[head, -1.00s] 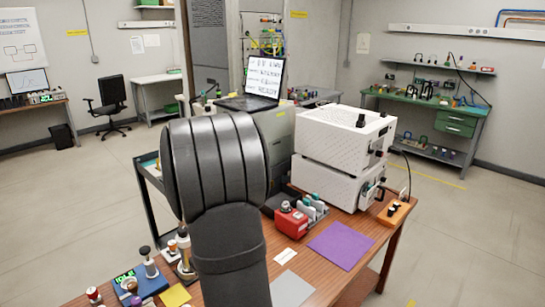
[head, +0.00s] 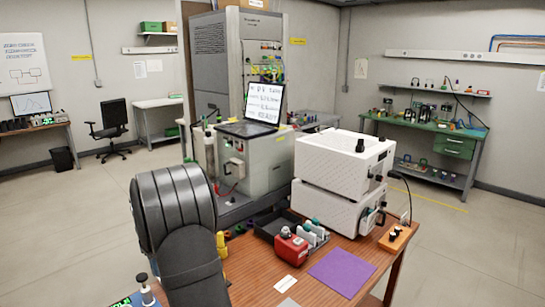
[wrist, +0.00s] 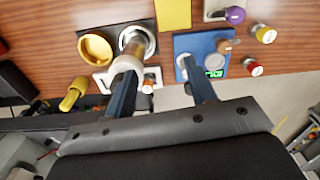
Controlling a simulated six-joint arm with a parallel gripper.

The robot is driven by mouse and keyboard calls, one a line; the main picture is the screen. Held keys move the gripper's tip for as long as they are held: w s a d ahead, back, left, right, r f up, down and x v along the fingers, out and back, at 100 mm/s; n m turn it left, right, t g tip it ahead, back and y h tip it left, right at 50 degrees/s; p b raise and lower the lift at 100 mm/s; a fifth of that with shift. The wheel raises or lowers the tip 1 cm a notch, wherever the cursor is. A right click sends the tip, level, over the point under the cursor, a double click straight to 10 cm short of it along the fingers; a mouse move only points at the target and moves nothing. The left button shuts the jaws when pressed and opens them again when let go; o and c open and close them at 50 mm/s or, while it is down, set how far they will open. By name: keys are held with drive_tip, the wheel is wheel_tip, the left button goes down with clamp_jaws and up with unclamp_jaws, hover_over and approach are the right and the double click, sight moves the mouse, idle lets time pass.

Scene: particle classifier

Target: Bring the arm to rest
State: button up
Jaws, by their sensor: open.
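My arm (head: 180,230) shows as a thick dark ribbed link at the lower left of the head view. My gripper is out of sight there. In the wrist view my gripper (wrist: 158,75) is open, its two blue-grey fingers spread above the table. Nothing is clearly held between them. The left finger overlaps a pale cylinder with a metal ring (wrist: 136,42); I cannot tell whether they touch. The right finger overlaps a blue device (wrist: 205,45) with a green display.
The wooden table (head: 345,245) carries stacked white boxes (head: 340,175), a red device (head: 291,247) and a purple mat (head: 341,272). A laptop (head: 262,103) stands on a grey cabinet (head: 260,160) behind. A yellow cup (wrist: 97,48) is near the left finger. Open floor lies at right.

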drive_tip(key=s+a+f, duration=0.1)
drive_tip(key=a+f, duration=0.2)
drive_tip(key=a, duration=0.5)
drive_tip(key=s+a+f, duration=0.1)
drive_tip(key=a+f, duration=0.2)
drive_tip(key=a, duration=0.6)
drive_tip(key=w+d+r, duration=0.3)
drive_tip(key=d+r, duration=0.3)
drive_tip(key=d, duration=0.3)
drive_tip(key=s+d, duration=0.1)
drive_tip(key=d, duration=0.9)
drive_tip(key=shift+s+f, duration=0.3)
drive_tip(key=shift+s, duration=0.1)
drive_tip(key=shift+a, duration=0.1)
